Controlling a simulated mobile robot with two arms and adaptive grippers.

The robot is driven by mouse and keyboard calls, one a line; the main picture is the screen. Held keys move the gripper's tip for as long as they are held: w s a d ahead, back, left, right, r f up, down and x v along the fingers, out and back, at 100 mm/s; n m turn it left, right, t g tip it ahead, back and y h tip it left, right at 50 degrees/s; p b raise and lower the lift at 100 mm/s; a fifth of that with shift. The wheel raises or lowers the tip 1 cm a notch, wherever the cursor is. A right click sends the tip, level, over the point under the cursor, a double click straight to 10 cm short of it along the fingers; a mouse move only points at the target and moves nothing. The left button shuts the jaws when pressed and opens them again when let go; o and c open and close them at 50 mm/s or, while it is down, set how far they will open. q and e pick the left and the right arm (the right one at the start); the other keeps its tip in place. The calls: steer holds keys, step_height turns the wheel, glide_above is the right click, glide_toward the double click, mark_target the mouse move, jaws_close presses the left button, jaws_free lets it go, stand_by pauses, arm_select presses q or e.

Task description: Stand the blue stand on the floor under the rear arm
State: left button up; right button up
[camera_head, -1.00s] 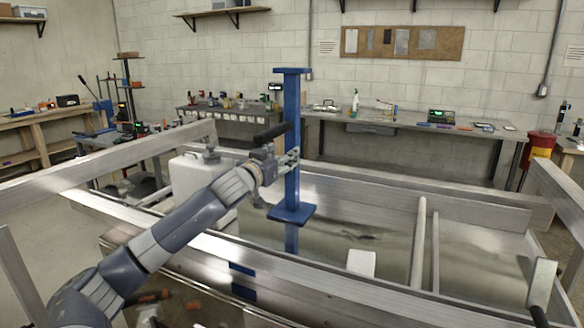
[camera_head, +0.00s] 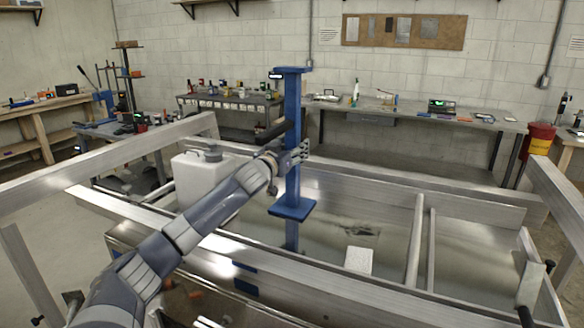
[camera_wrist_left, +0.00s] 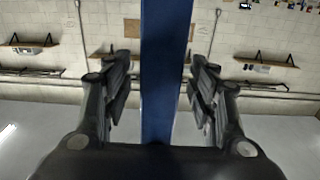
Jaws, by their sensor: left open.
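The blue stand (camera_head: 292,180) is upright among the aluminium trailer frames, with a small plate at the top and a wider plate low on its post. A blue length shows below the lower plate; I cannot tell if it is post or reflection. My left gripper (camera_head: 297,154) is at the middle of the post. In the left wrist view, the blue post (camera_wrist_left: 166,75) stands between the two open fingers of my left gripper (camera_wrist_left: 165,90), with gaps on both sides. My right gripper is not in view. I cannot tell which beam is the rear arm.
A white canister (camera_head: 203,178) stands left of the stand, close to my left arm. Aluminium rails (camera_head: 330,278) run in front of and behind the stand. A long workbench (camera_head: 410,118) lines the back wall, with a red bin (camera_head: 540,137) at its right.

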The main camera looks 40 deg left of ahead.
arm_select(q)
jaws_close()
